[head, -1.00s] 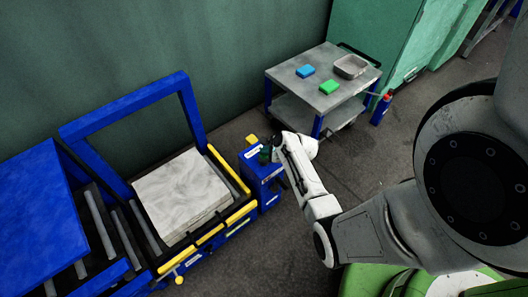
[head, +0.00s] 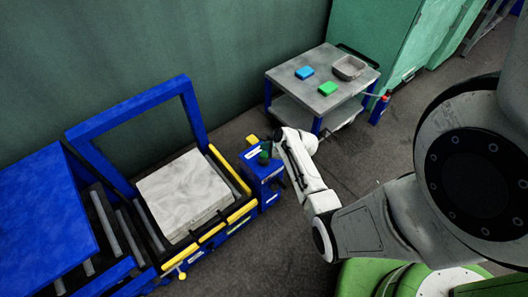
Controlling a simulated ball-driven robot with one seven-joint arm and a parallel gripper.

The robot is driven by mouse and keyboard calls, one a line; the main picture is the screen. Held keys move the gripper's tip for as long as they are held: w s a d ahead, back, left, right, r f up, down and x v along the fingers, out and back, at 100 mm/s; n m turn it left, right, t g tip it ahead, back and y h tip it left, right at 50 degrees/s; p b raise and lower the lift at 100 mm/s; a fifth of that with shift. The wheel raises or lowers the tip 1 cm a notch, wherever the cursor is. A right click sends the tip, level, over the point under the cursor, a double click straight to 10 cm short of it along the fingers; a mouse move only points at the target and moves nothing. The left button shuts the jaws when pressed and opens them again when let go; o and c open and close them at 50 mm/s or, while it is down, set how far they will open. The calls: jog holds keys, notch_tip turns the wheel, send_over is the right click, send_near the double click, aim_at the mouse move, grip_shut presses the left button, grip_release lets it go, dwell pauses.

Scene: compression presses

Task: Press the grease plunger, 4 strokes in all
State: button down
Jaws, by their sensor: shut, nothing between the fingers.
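A blue pump box (head: 262,178) with pale labels stands at the right end of the press. A small dark green upright part (head: 265,154) sits on its top and looks like the grease plunger. A yellow part (head: 252,139) shows just behind it. My gripper (head: 277,143) is at the end of my white arm, shut and empty, close to the right of the green part. Its fingertips are small and partly hidden, so I cannot tell whether they touch the plunger.
The blue press frame (head: 128,104) with yellow rails holds a pale bale (head: 186,192) on the left. A trolley (head: 322,98) behind carries a blue block (head: 304,72), a green block (head: 328,88) and a grey tray (head: 349,66). Open floor lies right of the box.

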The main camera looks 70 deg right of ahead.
aim_at(266, 155)
jog(key=shift+r+p, duration=1.4)
jog(key=shift+r, duration=0.25)
dwell(1.3)
notch_tip(266, 155, up, 4)
jog(key=p, duration=0.6)
jog(key=shift+f, duration=0.2)
notch_tip(266, 155, down, 9)
jog(key=b, duration=0.8)
jog(key=shift+r, duration=0.15)
dwell(1.6)
jog(key=shift+f+b, duration=0.3)
jog(key=shift+f, duration=0.05)
